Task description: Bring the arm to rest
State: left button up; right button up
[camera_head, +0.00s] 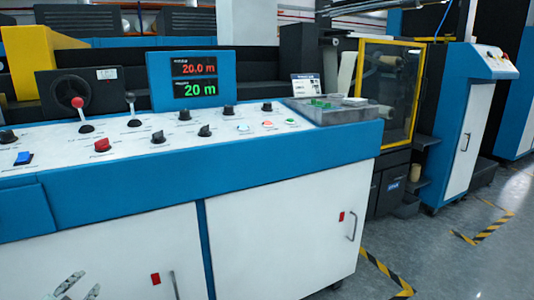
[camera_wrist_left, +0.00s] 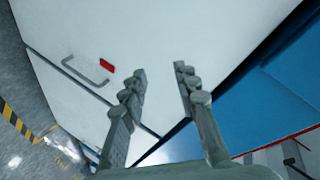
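My left gripper (camera_head: 76,284) shows at the lower left edge of the head view, in front of the white cabinet doors of the control console (camera_head: 270,152). In the left wrist view my left gripper (camera_wrist_left: 160,74) has its two fingers spread apart with nothing between them. Behind the fingers are the white cabinet front (camera_wrist_left: 150,35) and the blue console edge (camera_wrist_left: 262,105); the fingers look apart from both. My right gripper is in neither view.
The console top carries a red-knobbed lever (camera_head: 77,103), several dials and a display (camera_head: 194,79) reading 20.0 m and 20 m. A grey tray (camera_head: 335,112) with green pieces sits at its right end. Grey floor (camera_head: 420,245) with yellow-black tape is open at the right.

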pick_arm(q)
jog(key=s+d+f+n+g, duration=0.3)
jog(key=s+d+f+g, duration=0.2)
jog(key=s+d+f, duration=0.3)
jog(key=s+d+f+n+g+h, duration=0.1)
jog(key=s+d+f+n+g, duration=0.2)
jog(key=s+f, duration=1.1)
jog(key=d+f+g, duration=0.1)
jog(key=d+g, duration=0.2)
jog(key=d, duration=0.2)
jog(key=shift+s+d+f+h, duration=0.15)
jog(key=shift+s+f+h, duration=0.1)
jog(key=shift+s+h, duration=0.1)
jog(key=shift+c, duration=0.3)
